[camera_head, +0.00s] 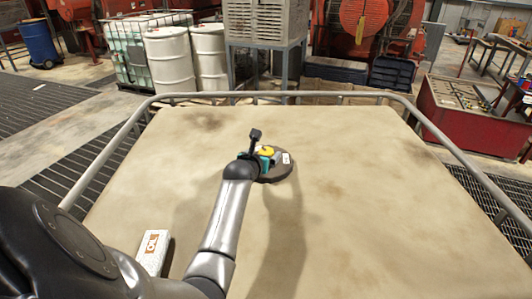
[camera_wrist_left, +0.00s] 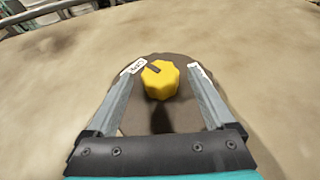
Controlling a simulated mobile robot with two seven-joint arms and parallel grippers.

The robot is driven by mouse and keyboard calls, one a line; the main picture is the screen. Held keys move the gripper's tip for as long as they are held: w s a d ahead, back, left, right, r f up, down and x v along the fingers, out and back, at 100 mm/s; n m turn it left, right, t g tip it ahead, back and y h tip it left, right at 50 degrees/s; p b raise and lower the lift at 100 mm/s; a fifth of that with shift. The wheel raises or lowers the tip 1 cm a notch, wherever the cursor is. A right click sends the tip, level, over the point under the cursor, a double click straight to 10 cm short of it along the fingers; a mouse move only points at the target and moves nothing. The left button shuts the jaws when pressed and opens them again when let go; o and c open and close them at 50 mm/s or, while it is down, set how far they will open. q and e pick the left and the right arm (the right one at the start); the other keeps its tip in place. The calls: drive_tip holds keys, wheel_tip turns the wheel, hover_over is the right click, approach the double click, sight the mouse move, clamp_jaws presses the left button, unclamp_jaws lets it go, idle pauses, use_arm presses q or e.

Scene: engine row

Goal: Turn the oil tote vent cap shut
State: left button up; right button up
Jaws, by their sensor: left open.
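The yellow ribbed vent cap (camera_wrist_left: 160,82) sits on a dark round base (camera_wrist_left: 185,118) on the tan surface. A dark pointer mark on the cap points up-left, towards a small white label (camera_wrist_left: 133,66). A second white label (camera_wrist_left: 201,71) is at the right, partly behind a finger; I cannot read either surely. My left gripper (camera_wrist_left: 166,69) is open, its fingers on either side of the cap with gaps. In the head view the cap (camera_head: 266,151) shows at the left gripper (camera_head: 267,156), partly covered by it. My right gripper is not in view.
A white box with an orange label reading OIL (camera_head: 152,250) lies near my left arm. A grey rail (camera_head: 270,97) runs around the tan table top (camera_head: 400,190), whose right side is clear. White drums (camera_head: 169,60) stand beyond the rail.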

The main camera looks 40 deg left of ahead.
use_arm(q)
drive_tip(key=shift+x, duration=1.45)
drive_tip(key=c, duration=1.4)
